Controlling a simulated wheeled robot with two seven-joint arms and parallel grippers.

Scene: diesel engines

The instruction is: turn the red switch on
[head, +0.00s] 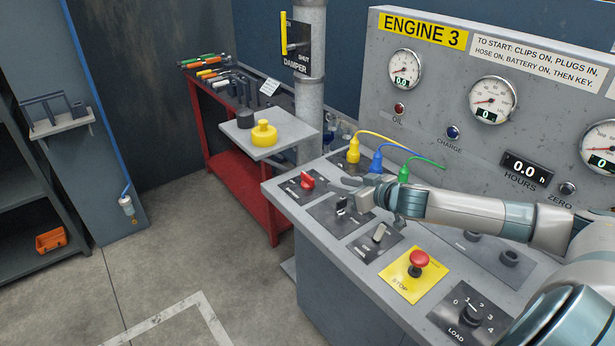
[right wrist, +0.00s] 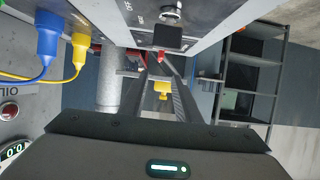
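The red switch (head: 307,180) is a red turning handle on a dark plate at the far left corner of the grey engine panel (head: 290,207). In the right wrist view the red switch (right wrist: 161,56) shows near the fingertips, between their lines. My right gripper (head: 328,182) reaches over the panel from the right, its fingers pointing at the switch. In the right wrist view the right gripper (right wrist: 158,68) has a gap between its fingers and holds nothing. I cannot tell whether the tips touch the switch. My left gripper is not in view.
A black switch (head: 342,205), a toggle (head: 379,233) and a red stop button (head: 418,262) sit nearby on the panel. Yellow, blue (head: 376,160) and green plugs stand behind my gripper. A yellow knob (head: 264,133) sits on a grey shelf at left. The floor at left is clear.

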